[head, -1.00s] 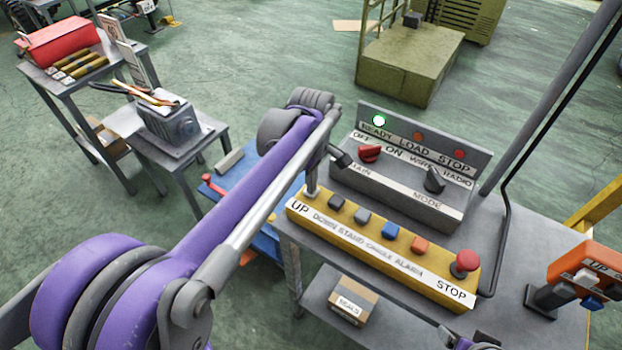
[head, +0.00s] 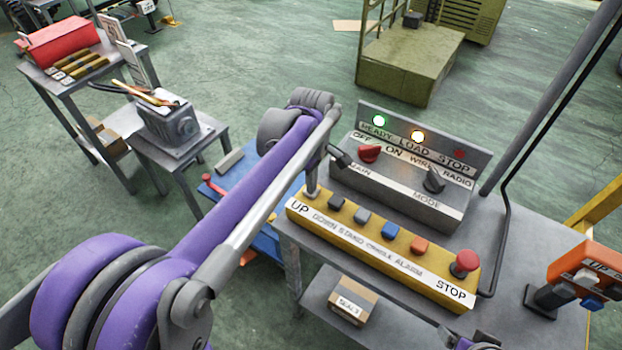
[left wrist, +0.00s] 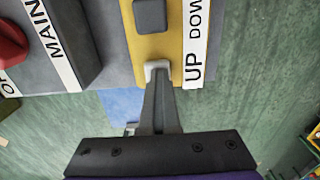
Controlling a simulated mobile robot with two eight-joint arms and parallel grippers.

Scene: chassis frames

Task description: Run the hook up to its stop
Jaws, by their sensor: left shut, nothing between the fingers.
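A yellow control box (head: 372,262) lies on the grey bench, with UP at its left end and a red STOP button (head: 465,262) at its right end. My left gripper (head: 312,190) is shut and empty, its fingertips down on the box at UP. They cover the button spot there; the left wrist view also shows the closed fingertips (left wrist: 158,70) beside the UP label. On the panel behind, the READY lamp (head: 379,120) glows green and the LOAD lamp (head: 417,136) glows bright. The hook is not visible. A grey part at the bottom edge may be my right gripper (head: 470,341).
The panel carries a red MAIN switch (head: 369,153) and a dark MODE switch (head: 434,180). An orange pendant (head: 585,272) stands at the right of the bench. A small box (head: 352,300) sits on the lower shelf. Side tables stand at the left.

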